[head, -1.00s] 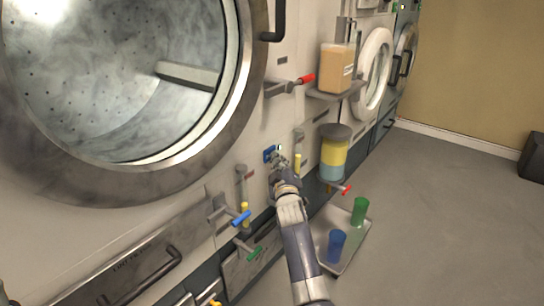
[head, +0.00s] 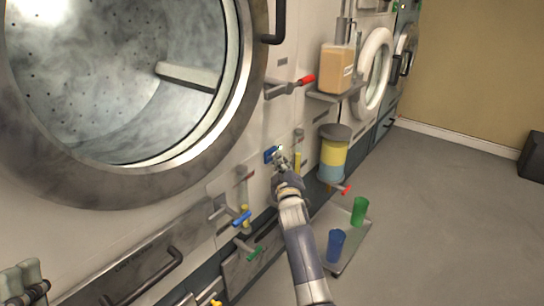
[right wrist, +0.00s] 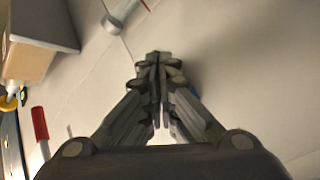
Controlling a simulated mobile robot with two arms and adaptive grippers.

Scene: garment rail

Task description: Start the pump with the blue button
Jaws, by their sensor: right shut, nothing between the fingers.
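The blue button (head: 270,155) is on the pale machine front, right of and below the big round door. In the right wrist view only a sliver of blue (right wrist: 193,89) shows beside my fingers. My right gripper (head: 281,159) is shut and empty, its tips close to the button on its right side. It also shows in the right wrist view (right wrist: 157,60), with both fingers together. I cannot tell whether the tips touch the button. Pale parts of my left arm (head: 30,280) show at the lower left; its jaws are unclear. No pump can be made out.
A red-handled valve (head: 306,80) and a shelf with an amber container (head: 337,68) are above. A yellow-and-blue dispenser (head: 333,158) is to the right. Blue-handled (head: 241,218) and green-handled (head: 255,254) valves are below left. A tray (head: 352,250) holds blue and green cups.

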